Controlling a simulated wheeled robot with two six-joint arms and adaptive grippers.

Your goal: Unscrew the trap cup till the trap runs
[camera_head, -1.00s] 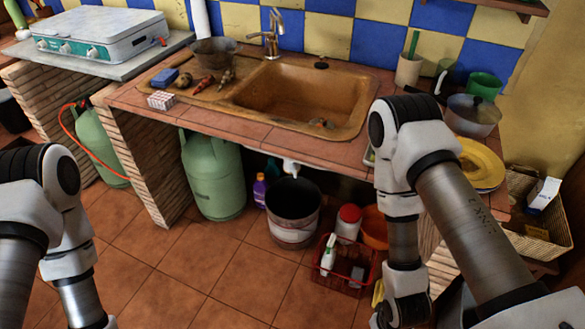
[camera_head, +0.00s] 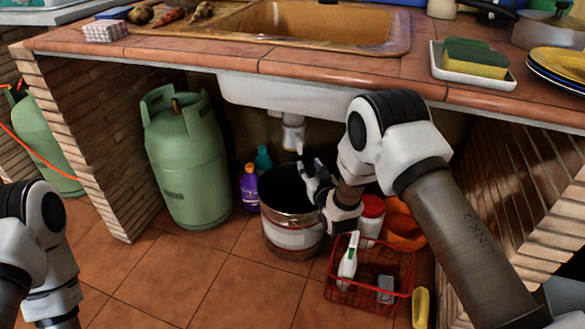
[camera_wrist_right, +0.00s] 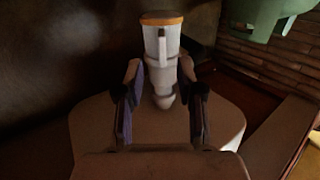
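The white trap (camera_head: 293,132) hangs under the sink basin, and its lower end is above the bucket. In the right wrist view the trap (camera_wrist_right: 162,50) has an orange ring at its top, and its narrower trap cup (camera_wrist_right: 162,84) ends in a rounded tip. My right gripper (camera_head: 314,172) is open, just below and right of the trap in the head view. In the wrist view its two fingers (camera_wrist_right: 160,100) stand on either side of the cup's line, with gaps showing; I cannot tell the depth between them. My left gripper is outside the view; only its arm shows.
A metal bucket (camera_head: 292,236) stands below the trap. A green gas cylinder (camera_head: 186,165) and a purple bottle (camera_head: 249,188) stand left of it. A red basket (camera_head: 369,290) and orange bowl (camera_head: 404,232) are at right.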

